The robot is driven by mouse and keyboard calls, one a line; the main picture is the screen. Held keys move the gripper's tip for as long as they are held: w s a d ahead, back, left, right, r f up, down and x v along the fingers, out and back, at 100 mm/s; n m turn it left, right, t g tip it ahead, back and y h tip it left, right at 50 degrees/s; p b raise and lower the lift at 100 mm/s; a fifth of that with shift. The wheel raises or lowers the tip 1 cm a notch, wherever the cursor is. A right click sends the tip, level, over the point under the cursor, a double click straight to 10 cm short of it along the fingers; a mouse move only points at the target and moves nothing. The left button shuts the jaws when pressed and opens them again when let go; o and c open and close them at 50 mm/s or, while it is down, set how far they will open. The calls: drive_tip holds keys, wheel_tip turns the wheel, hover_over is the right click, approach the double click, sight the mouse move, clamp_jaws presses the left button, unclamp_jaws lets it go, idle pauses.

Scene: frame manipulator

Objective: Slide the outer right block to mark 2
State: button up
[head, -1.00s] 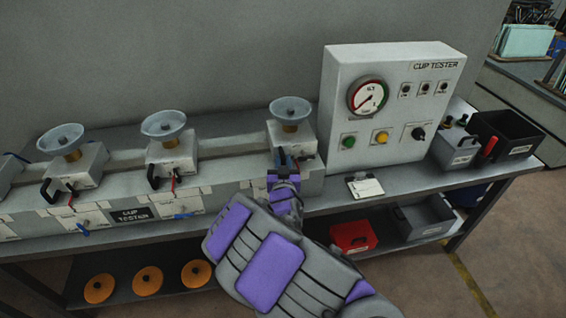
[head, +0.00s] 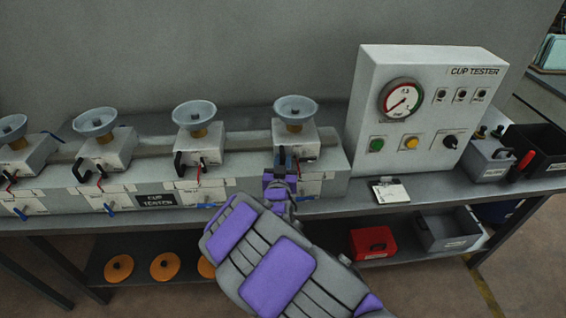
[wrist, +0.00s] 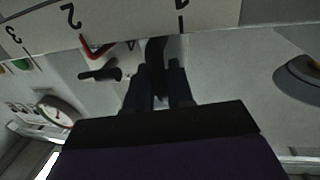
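The outer right block (head: 303,146) is a white box with a grey cup (head: 295,110) on top, standing on the rail. My gripper (head: 281,177) is at its front left, on the black handle. In the wrist view, which looks upside down, my two dark fingers (wrist: 160,88) flank the handle (wrist: 156,55) closely; the contact itself is hard to see. A red pointer (wrist: 90,48) on the block lies close to the 2, left of the handle there.
Several similar cup blocks (head: 200,150) stand along the rail to the left, the nearest with a clear gap. A tester panel (head: 430,115) with gauge and buttons stands to the right. A small notepad (head: 390,190) lies on the bench (head: 430,185). Bins (head: 489,165) stand far right.

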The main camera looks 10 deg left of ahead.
drive_tip(key=shift+o, duration=1.4)
drive_tip(key=shift+d+r, duration=0.2)
drive_tip(key=shift+a+f, duration=0.1)
drive_tip(key=shift+s+a, duration=0.1)
drive_tip(key=shift+s, duration=0.35)
drive_tip(key=s+d+p, duration=0.1)
drive_tip(key=s+p, duration=0.9)
drive_tip(key=s, duration=0.6)
drive_tip(key=shift+s+d+p, duration=0.15)
drive_tip(key=shift+d+p, duration=0.2)
drive_tip(key=shift+p, duration=0.05)
